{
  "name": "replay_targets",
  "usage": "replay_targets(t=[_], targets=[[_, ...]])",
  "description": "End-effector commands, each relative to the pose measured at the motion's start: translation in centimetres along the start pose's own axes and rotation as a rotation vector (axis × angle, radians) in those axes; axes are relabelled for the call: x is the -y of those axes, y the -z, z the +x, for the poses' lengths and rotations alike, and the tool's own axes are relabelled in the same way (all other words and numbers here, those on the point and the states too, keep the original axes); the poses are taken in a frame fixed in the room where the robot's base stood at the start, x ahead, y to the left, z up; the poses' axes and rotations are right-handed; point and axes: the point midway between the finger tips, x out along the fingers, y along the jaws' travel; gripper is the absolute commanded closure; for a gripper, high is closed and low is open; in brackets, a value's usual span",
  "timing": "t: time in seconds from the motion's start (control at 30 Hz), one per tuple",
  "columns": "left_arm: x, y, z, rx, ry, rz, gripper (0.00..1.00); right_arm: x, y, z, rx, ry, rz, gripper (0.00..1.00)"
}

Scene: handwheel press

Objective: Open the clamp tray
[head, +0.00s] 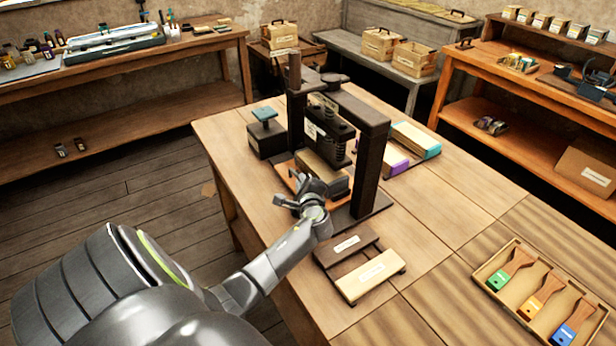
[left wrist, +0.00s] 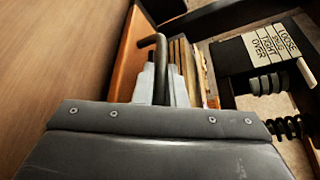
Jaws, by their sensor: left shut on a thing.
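The handwheel press (head: 370,160) stands on the wooden table, a dark frame with two posts and springs in the middle. The clamp tray (head: 283,173) shows as an orange-brown wooden edge low in the press, with a pale block (head: 318,172) beside it. In the left wrist view the tray's orange side (left wrist: 128,55) runs along the left of the handle. My left gripper (head: 302,192) is at the front of the press. Its pale fingers (left wrist: 161,85) are shut on a dark bent rod handle (left wrist: 161,50). My arm and hand hide part of the tray. My right gripper is not in view.
A label plate with tension words (left wrist: 262,48) and springs (left wrist: 265,84) are right of my fingers. A tray of coloured brushes (head: 490,265) is at right. The table between them is clear.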

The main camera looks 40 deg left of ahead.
Motion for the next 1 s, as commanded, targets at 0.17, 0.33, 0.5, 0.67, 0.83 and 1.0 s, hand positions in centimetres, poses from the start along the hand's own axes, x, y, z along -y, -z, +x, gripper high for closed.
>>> replay_targets(t=[0.17, 0.33, 0.5, 0.67, 0.83, 1.0], targets=[[-2.0, -3.2, -1.4, 0.001, -0.007, 0.003, 1.0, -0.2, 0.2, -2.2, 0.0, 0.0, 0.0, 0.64], [-4.3, -6.0, -2.7, 0.001, -0.009, 0.004, 1.0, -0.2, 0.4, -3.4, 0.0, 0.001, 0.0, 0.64], [-6.1, -8.4, -3.8, 0.0, -0.007, 0.002, 1.0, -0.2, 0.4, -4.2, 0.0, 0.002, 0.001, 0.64], [-7.3, -10.0, -4.5, 0.001, -0.006, 0.001, 1.0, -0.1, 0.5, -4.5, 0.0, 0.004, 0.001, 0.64], [-8.0, -10.8, -4.8, 0.002, -0.005, 0.0, 1.0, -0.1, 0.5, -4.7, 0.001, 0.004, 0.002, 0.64], [-8.2, -11.0, -4.9, 0.002, -0.005, -0.001, 1.0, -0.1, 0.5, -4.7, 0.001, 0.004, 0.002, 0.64]])
